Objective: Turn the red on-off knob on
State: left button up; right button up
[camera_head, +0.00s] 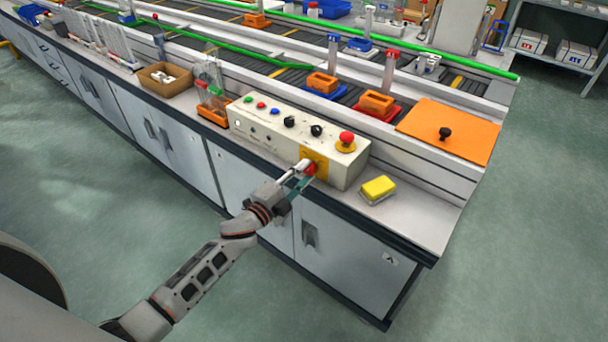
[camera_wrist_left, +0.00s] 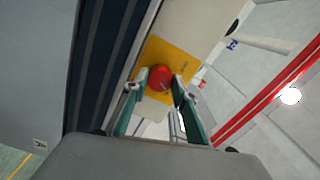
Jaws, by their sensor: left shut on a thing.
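The red on-off knob (camera_head: 310,169) sits on a yellow plate (camera_head: 320,160) on the front of a cream control box (camera_head: 270,140). In the left wrist view the round red knob (camera_wrist_left: 159,77) lies between my fingertips on its yellow plate (camera_wrist_left: 178,60). My left gripper (camera_head: 303,174) is shut on the knob, with one finger on each side. It also shows in the left wrist view (camera_wrist_left: 158,86). The fingers partly hide the knob in the head view. My right gripper is in neither view.
A red emergency button (camera_head: 346,138) and black knobs (camera_head: 316,130) stand on the box top. A yellow sponge (camera_head: 378,188) lies on the bench to the right. An orange board (camera_head: 450,135) and conveyor are behind. The floor in front is clear.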

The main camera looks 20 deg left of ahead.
pick_arm(q)
jog(key=shift+m+b, duration=0.35)
jog(key=shift+m, duration=1.15)
jog(key=shift+o, duration=0.2)
jog(key=shift+c, duration=0.2)
jog(key=o, duration=1.1)
jog(key=v, duration=1.2)
